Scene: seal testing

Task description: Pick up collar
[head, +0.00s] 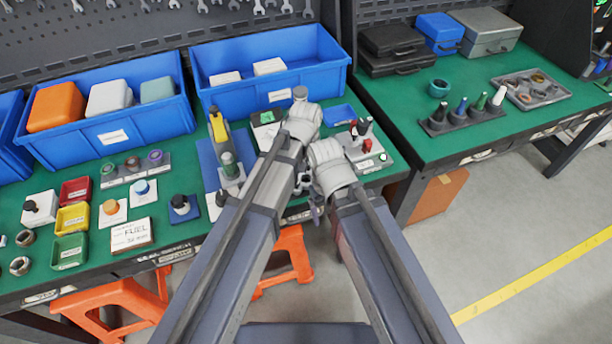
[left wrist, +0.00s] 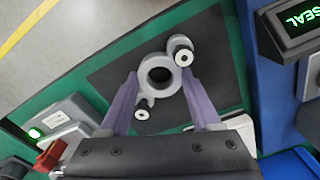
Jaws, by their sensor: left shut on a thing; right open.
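In the left wrist view the collar (left wrist: 158,57) is a light grey ring with a dark hole and small round fittings at two sides. My left gripper (left wrist: 160,76) has its two purple fingers on either side of the ring, shut on it. A dark mat (left wrist: 112,84) lies under the collar; I cannot tell whether the collar touches it. My right gripper (head: 316,208) hangs near the bench's front edge, small and partly hidden, open.
A dark display reading SEAL (left wrist: 305,22) and a grey box with a green light (left wrist: 34,132) flank the mat. In the head view, blue bins (head: 270,70) line the back, and a black holder with small bottles (head: 468,115) stands on the right bench. Orange stools (head: 290,262) stand below.

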